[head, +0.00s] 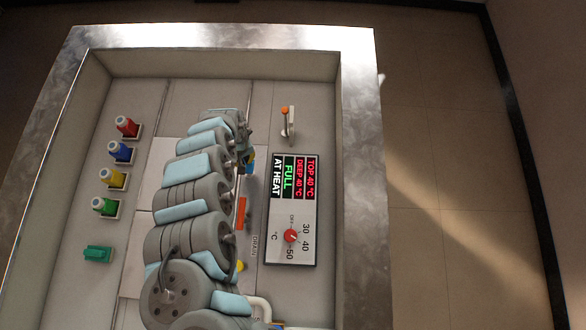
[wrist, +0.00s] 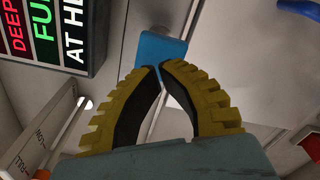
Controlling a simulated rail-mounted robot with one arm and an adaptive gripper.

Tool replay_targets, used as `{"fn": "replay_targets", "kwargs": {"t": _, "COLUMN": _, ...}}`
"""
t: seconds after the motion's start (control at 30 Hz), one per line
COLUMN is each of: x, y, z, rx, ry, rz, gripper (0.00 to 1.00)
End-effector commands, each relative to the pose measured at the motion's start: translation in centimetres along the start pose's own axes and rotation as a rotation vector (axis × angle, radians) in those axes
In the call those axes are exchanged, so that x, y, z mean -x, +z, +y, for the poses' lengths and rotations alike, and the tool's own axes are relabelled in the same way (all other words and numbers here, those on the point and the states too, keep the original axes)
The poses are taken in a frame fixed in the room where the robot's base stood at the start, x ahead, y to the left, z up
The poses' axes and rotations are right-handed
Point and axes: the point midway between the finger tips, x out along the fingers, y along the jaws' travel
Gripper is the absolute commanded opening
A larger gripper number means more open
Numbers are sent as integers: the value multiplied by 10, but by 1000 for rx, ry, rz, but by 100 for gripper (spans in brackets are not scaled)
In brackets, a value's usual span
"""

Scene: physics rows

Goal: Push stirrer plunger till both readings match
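The display panel (head: 295,178) in the head view reads TOP 40 °C and DEEP 40 °C in red, so both readings match. FULL shows in green and AT HEAT in white. A blue block-like handle, probably the stirrer plunger's (wrist: 160,48), is just beyond my fingertips in the wrist view; its blue also shows small beside my arm in the head view (head: 250,156). My gripper (wrist: 158,68) has yellow ribbed fingers with black pads, their tips together at the handle's near edge. I cannot tell whether they touch it. My arm hides much of the plunger.
Red (head: 126,126), blue, yellow and green knobs line the left. A raised metal rim (head: 361,130) surrounds the basin.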

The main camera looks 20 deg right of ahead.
Motion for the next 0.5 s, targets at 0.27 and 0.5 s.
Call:
{"fn": "replay_targets", "kwargs": {"t": 0.27, "x": 0, "y": 0, "z": 0, "rx": 0, "ry": 0, "rz": 0, "gripper": 0}}
{"fn": "replay_targets", "kwargs": {"t": 0.5, "x": -5, "y": 0, "z": 0, "rx": 0, "ry": 1, "rz": -1, "gripper": 0}}
